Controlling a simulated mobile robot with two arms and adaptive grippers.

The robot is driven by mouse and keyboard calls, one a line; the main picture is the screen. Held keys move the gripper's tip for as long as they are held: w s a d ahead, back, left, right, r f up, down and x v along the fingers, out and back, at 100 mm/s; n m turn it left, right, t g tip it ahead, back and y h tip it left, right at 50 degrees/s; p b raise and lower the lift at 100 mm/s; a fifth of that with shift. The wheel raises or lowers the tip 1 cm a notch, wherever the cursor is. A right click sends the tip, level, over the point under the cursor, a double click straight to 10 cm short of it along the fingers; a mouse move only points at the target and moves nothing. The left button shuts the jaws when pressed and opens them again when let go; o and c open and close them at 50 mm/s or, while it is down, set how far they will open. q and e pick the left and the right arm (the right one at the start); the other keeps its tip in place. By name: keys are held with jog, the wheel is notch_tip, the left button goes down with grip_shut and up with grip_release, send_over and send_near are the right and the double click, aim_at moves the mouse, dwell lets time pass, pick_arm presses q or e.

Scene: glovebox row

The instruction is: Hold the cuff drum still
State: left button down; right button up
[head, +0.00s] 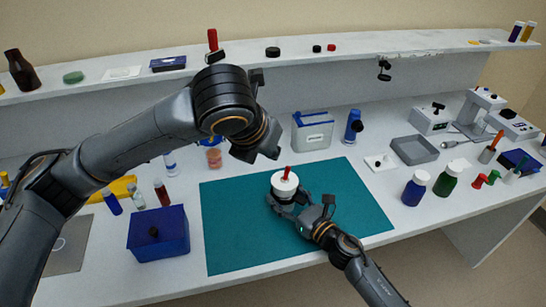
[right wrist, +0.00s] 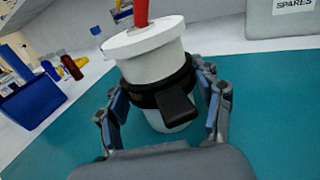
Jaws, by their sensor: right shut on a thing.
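The cuff drum (head: 284,184) is a white cylinder with a wider white top, a black band around its middle and a red piece standing up from the top. It stands on the teal mat (head: 348,205). My right gripper (head: 287,202) is shut on the drum from the front right. In the right wrist view the drum (right wrist: 150,62) sits between the two fingers (right wrist: 162,108), at the black band; it looks tilted there. My left gripper (head: 262,115) hangs above and behind the drum, apart from it; its fingers are partly hidden by its wrist.
A blue box (head: 158,234) stands left of the mat. A grey bin (head: 312,131) and a blue bottle (head: 353,125) stand behind it. Most of the mat is clear.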

dwell(0.4)
jog(key=o, duration=1.3)
jog(key=shift+o, duration=0.2)
